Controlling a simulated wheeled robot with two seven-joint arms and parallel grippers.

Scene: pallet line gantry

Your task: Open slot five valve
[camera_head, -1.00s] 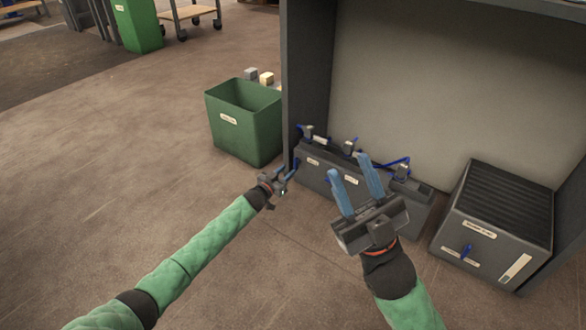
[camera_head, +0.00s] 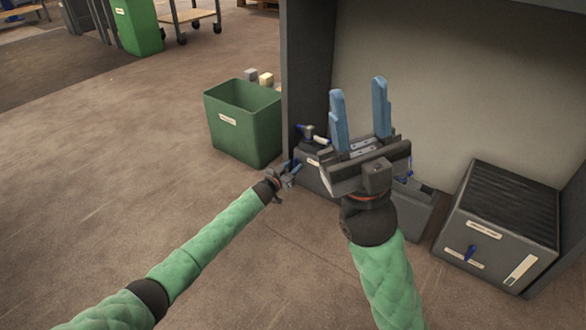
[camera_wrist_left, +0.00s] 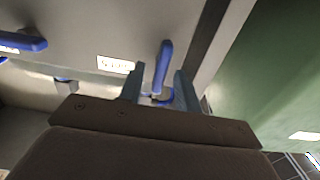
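A grey valve box (camera_head: 312,180) stands at the foot of the grey cabinet, with blue-handled valves (camera_head: 306,131) along its top; much of it is hidden behind my right gripper. My left gripper (camera_head: 290,169) is at the box's left end. In the left wrist view, a blue lever (camera_wrist_left: 163,62) stands between the open fingers of my left gripper (camera_wrist_left: 158,88), with no clear grip on it. A white label (camera_wrist_left: 115,64) beside it is too blurred to read. My right gripper (camera_head: 360,112) is open and empty, raised in front of the box.
A green bin (camera_head: 243,124) stands left of the cabinet (camera_head: 300,60). Another blue lever (camera_wrist_left: 25,44) is at the left wrist view's left edge. Floor at left is clear.

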